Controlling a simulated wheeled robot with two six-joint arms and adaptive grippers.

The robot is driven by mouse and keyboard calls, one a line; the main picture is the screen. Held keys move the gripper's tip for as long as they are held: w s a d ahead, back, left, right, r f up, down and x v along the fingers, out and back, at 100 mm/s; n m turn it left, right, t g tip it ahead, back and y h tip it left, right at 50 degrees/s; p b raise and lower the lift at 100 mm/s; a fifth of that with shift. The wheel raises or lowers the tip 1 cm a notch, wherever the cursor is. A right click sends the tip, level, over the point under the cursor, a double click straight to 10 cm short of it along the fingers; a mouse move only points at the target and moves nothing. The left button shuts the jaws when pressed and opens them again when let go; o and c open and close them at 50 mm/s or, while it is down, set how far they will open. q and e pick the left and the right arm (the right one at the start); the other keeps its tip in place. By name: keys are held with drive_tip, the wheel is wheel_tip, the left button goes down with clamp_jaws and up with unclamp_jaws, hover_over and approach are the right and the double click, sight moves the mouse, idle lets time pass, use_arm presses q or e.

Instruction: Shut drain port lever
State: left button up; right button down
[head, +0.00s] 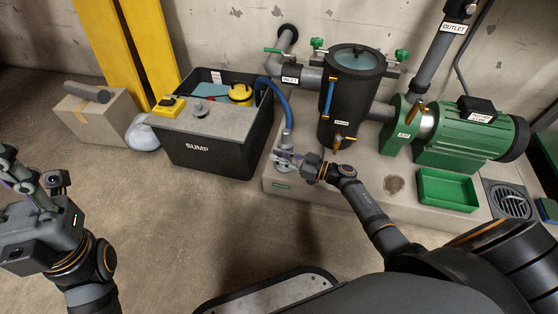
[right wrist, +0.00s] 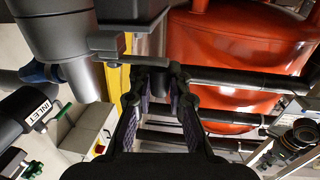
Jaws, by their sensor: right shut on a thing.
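The dark filter vessel (head: 352,108) stands on the plinth in the head view. Low on its front is the drain port with a small orange-yellow lever (head: 338,142); its exact angle is too small to tell. The blue hose (head: 283,101) runs from the sump to a grey end fitting (head: 287,139). My right gripper (head: 287,158) is left of the drain port, apart from the lever, and appears shut on the fitting's lower part. In the right wrist view its fingers (right wrist: 160,92) close around a dark grey piece. My left gripper (head: 27,182) is open and empty at the left edge.
The black sump tank (head: 210,158) stands left of the plinth. A green pump (head: 470,137), a green tray (head: 447,190) and a floor grate (head: 510,203) are to the right. A cardboard box (head: 98,118) is far left. The floor in front is clear.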

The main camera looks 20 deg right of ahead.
sight(280, 153)
idle(0.3)
drive_tip(key=c, duration=1.3)
unclamp_jaws()
wheel_tip(280, 153, up, 10)
